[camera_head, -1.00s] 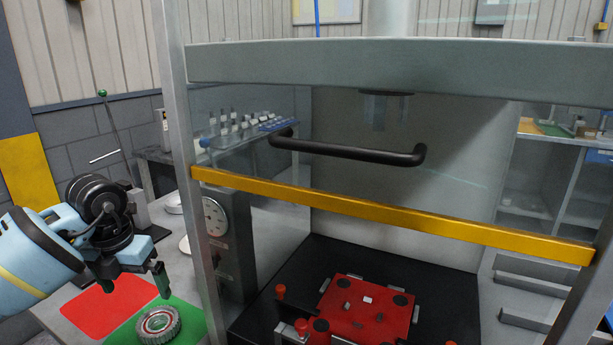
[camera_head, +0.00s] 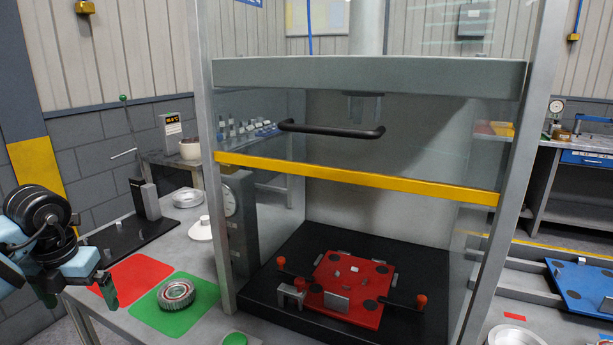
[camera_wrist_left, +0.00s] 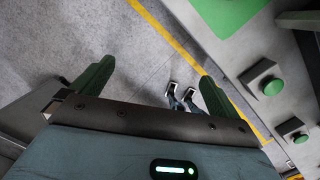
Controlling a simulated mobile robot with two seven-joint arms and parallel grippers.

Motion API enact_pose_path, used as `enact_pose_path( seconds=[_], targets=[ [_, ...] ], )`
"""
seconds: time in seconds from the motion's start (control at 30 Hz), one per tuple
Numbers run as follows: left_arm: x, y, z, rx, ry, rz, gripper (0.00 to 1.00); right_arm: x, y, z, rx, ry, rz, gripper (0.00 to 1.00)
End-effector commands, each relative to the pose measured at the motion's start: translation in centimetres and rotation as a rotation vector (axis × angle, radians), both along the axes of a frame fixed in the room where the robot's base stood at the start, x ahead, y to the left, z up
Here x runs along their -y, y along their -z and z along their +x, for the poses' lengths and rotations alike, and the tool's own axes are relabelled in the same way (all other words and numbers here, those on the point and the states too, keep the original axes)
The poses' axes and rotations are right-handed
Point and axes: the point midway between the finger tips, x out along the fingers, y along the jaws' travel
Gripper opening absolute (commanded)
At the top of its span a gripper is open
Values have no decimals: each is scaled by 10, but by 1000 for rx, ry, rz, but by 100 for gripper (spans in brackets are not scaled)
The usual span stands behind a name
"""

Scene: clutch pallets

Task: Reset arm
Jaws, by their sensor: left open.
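My left gripper (camera_head: 80,294) is at the left edge of the head view, beside the table's front left side. Its green fingers are apart and nothing is between them. In the left wrist view the open fingers (camera_wrist_left: 155,85) point over bare floor. A round metal clutch part (camera_head: 176,294) lies on the green mat (camera_head: 158,318), to the right of my gripper and apart from it. The red mat (camera_head: 128,276) beside it is bare. My right gripper is not in view.
A press frame with a yellow bar (camera_head: 350,177) and black handle (camera_head: 330,131) stands over a red fixture plate (camera_head: 345,308). A blue pallet (camera_head: 583,287) lies at right. Green buttons (camera_wrist_left: 271,86) line the table's edge; open floor (camera_wrist_left: 95,40) is below my gripper.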

Motion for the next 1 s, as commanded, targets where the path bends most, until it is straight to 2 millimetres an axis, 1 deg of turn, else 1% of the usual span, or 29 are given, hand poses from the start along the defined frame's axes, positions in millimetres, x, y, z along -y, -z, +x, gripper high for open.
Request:
enact_pose_path(
  seconds=[0.03, 0.17, 0.33, 0.47, 0.5, 0.63, 0.7, 0.8, 0.9, 1.0],
  targets=[
    [16, 21, -2, -17, 39, -49, 100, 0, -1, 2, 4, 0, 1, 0],
    [41, 51, -8, -20, 97, -171, 100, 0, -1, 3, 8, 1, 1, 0],
    [81, 91, -23, -21, 155, -373, 100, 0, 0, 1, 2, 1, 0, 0],
    [118, 122, -42, -17, 168, -581, 100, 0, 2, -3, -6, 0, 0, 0],
    [130, 130, -49, -13, 162, -653, 100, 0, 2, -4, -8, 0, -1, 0],
    [162, 150, -71, 8, 103, -880, 100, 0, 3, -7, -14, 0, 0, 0],
    [174, 158, -82, 24, 46, -992, 100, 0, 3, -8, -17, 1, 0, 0],
    [186, 167, -95, 50, -63, -1137, 100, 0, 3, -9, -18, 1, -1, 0],
    [191, 176, -106, 79, -204, -1258, 100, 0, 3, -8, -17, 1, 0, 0],
    [188, 188, -117, 110, -371, -1348, 100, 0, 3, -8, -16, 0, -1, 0]
  ],
)
